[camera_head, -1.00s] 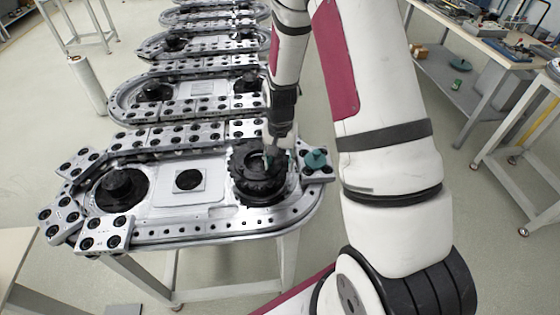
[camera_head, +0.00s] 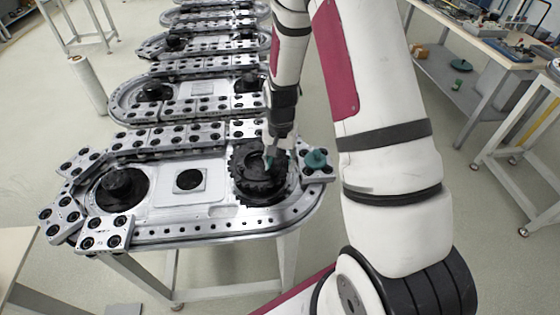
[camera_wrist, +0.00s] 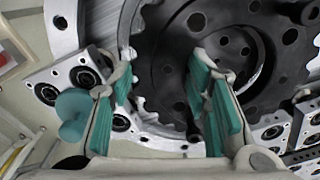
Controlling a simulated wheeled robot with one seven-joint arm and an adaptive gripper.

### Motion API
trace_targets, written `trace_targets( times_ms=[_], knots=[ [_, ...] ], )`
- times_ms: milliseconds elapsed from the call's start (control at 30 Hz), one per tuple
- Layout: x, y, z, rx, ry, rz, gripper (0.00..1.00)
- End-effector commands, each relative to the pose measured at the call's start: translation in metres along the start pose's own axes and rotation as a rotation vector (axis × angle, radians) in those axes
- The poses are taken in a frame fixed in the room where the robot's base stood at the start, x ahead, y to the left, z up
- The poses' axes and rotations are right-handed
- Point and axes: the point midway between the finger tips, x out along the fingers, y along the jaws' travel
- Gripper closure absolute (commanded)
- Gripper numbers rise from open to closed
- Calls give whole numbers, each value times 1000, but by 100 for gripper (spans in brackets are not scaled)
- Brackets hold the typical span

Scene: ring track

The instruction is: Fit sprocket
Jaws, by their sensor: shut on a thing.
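The black toothed sprocket (camera_head: 246,172) is at the right end of the nearest metal ring track (camera_head: 218,229), over the dark round seat there. It also fills the upper middle of the wrist view (camera_wrist: 163,62), with a round centre opening. My gripper (camera_head: 270,160) is at the sprocket's right side. In the wrist view its teal-padded fingers (camera_wrist: 165,95) straddle the sprocket's body, one outside the rim and one over the inner part, shut on it. The sprocket looks nearly level and low. Whether it is fully seated is hidden.
A black hub (camera_head: 122,184) is at the track's left end, and a square plate (camera_head: 188,180) lies in the middle. More tracks stand behind. A workbench (camera_head: 500,50) is at right.

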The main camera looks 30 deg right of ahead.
Motion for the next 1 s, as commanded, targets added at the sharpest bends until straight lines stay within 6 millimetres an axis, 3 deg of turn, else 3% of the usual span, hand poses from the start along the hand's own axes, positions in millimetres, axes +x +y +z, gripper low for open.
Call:
trace_targets(
  times_ms=[333, 1000],
  knots=[
    [6, -1, -1, 0, 2, -2, 100],
    [-3, 0, -1, 0, 2, -2, 100]
  ],
)
